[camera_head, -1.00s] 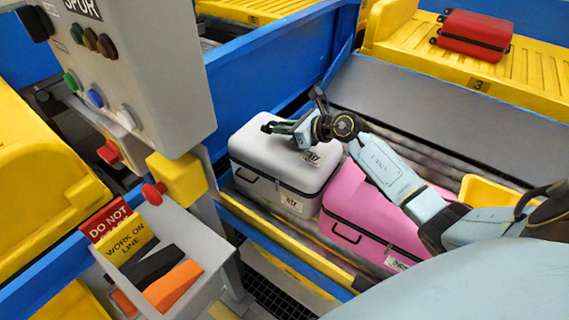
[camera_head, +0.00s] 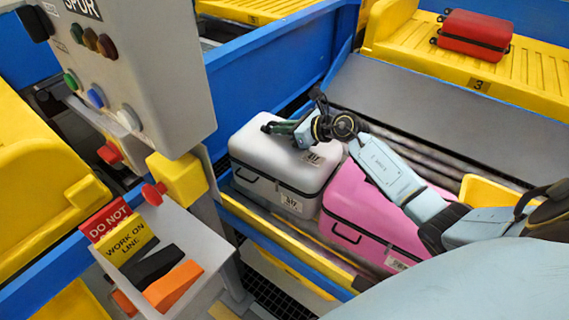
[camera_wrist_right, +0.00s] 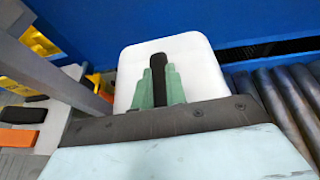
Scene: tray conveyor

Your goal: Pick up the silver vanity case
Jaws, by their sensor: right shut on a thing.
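The silver vanity case (camera_head: 262,148) stands upright on the roller line, with a dark handle on its front and a label on its side. Its pale top (camera_wrist_right: 193,62) also shows in the right wrist view. My right gripper (camera_head: 275,128) is at the top of the case, its green fingers (camera_wrist_right: 160,82) shut on the black top handle (camera_wrist_right: 158,62). The case's underside is hidden, so I cannot tell whether it is lifted clear. My left gripper is not in view.
A pink case (camera_head: 362,205) stands right beside the silver one, under my right arm. A blue side wall (camera_head: 270,75) rises behind. A red suitcase (camera_head: 473,33) lies on a yellow tray (camera_head: 405,40).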

